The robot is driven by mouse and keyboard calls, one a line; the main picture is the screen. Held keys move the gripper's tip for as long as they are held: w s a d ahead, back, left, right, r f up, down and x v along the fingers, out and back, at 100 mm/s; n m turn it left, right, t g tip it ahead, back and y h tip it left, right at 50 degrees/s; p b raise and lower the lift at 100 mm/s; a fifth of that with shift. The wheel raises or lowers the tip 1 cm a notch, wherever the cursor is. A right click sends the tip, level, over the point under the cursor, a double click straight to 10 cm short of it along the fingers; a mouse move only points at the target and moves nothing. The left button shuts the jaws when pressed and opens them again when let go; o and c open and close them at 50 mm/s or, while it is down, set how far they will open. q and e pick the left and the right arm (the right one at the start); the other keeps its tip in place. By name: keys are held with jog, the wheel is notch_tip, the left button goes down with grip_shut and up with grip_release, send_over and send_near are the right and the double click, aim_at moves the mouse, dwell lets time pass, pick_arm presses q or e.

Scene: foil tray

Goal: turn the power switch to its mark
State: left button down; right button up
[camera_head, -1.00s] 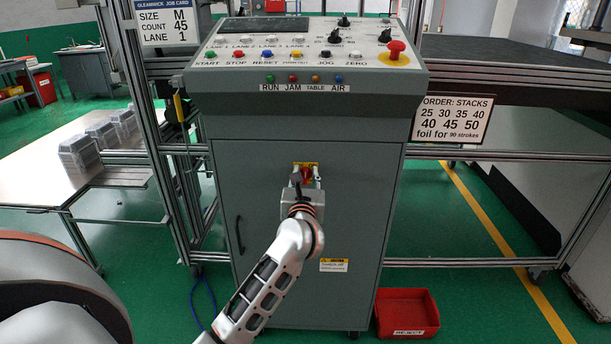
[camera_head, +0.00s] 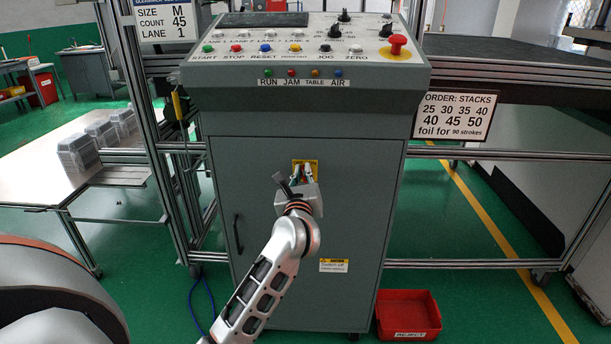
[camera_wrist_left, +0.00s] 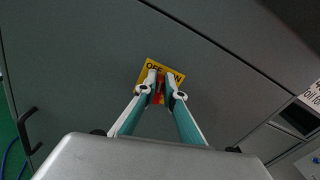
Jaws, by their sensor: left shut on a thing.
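The red power switch (camera_wrist_left: 160,90) sits on a yellow plate (camera_wrist_left: 151,70) on the front door of the grey cabinet (camera_head: 350,220). The plate's lettering reads OFF at left and ON at right in the left wrist view, where the plate looks tilted. In the head view the plate (camera_head: 314,165) shows above my left gripper (camera_head: 305,173). My left gripper is shut on the switch, with its two fingertips (camera_wrist_left: 161,90) on either side of the red handle. The fingers hide much of the handle, and I cannot make out a mark. My right gripper is not in view.
A sloped panel (camera_head: 225,75) with buttons, knobs and a red emergency stop (camera_head: 397,45) overhangs the switch. A black door handle (camera_head: 238,233) is to its left. A red reject bin (camera_head: 408,314) stands on the floor at lower right. The space before the door is otherwise clear.

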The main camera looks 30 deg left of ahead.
pick_arm(q)
jog(key=shift+f+n+b, duration=0.35)
jog(key=shift+n+b, duration=0.15)
jog(key=shift+n, duration=0.4)
jog(key=n+b, duration=0.1)
jog(key=n, duration=0.2)
jog(key=n+b, duration=0.1)
jog(key=shift+s+a+b, duration=0.2)
jog(key=shift+a+b, duration=0.1)
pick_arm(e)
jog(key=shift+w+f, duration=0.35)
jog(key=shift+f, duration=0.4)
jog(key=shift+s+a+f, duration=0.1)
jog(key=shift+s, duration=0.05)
pick_arm(q)
jog(key=c, duration=2.1)
grip_release()
jog(key=shift+r, duration=0.1)
jog(key=shift+c, duration=0.2)
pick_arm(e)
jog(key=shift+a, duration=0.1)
